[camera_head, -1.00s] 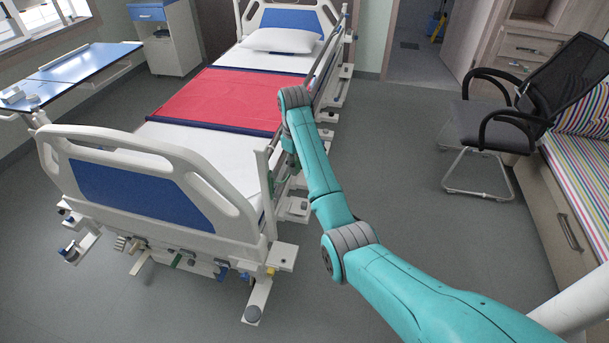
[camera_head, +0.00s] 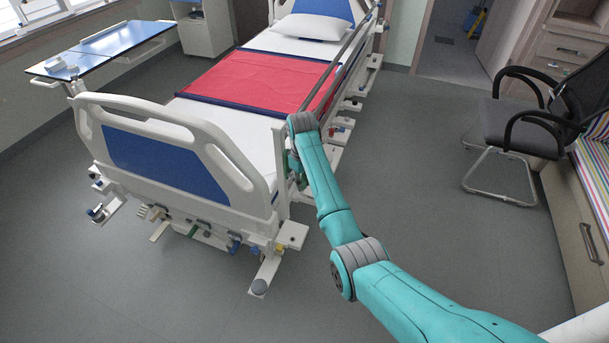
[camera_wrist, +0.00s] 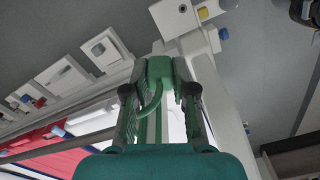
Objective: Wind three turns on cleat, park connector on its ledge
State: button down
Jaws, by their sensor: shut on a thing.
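My gripper (camera_wrist: 160,88) is shut on a green block-shaped piece, which looks like the connector (camera_wrist: 160,68). A green cable curves down from it between my two fingers. The cleat and the ledge cannot be made out for sure in either view. In the head view my arm reaches to the near right corner of the hospital bed (camera_head: 250,140), beside the footboard (camera_head: 160,150). There my gripper is mostly hidden behind the arm, with a bit of green showing. I cannot tell whether any cable is wound on a cleat.
The raised side rail (camera_head: 345,55) runs along the bed's right side, close to my arm. An overbed table (camera_head: 105,52) stands at the left. A black chair (camera_head: 520,130) is at the right. The floor (camera_head: 430,200) between bed and chair is clear.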

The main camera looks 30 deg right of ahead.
jog(key=s+d, duration=0.4)
jog(key=s, duration=0.1)
jog(key=shift+s+d, duration=0.2)
jog(key=shift+s, duration=0.05)
dwell(0.7)
